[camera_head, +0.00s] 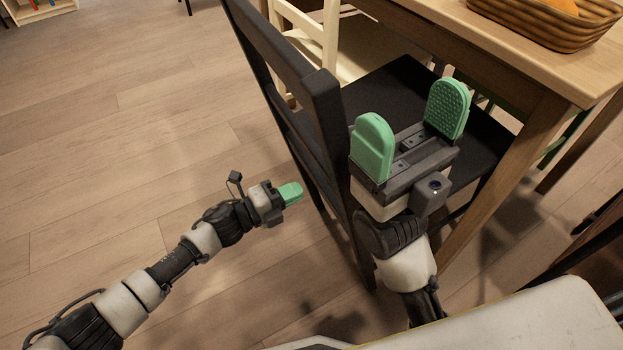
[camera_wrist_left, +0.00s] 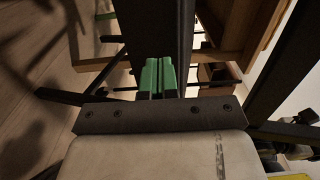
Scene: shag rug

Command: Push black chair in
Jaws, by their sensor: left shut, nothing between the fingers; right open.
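The black chair (camera_head: 323,102) stands at the wooden table (camera_head: 545,75), its backrest to the left and its seat partly under the tabletop. My left gripper (camera_head: 291,192) is shut and empty, low beside the outer face of the backrest. In the left wrist view its green fingers (camera_wrist_left: 158,77) are together, right in front of a dark upright chair part (camera_wrist_left: 155,28); I cannot tell whether they touch it. My right gripper (camera_head: 411,128) is open and empty, above the chair seat on the inner side of the backrest. It hides part of the seat.
A cream chair (camera_head: 331,38) stands beyond the black chair. A wicker basket (camera_head: 560,38) with something orange sits on the table. A low shelf (camera_head: 38,12) is at the far left. The wooden floor (camera_head: 130,130) on the left is clear.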

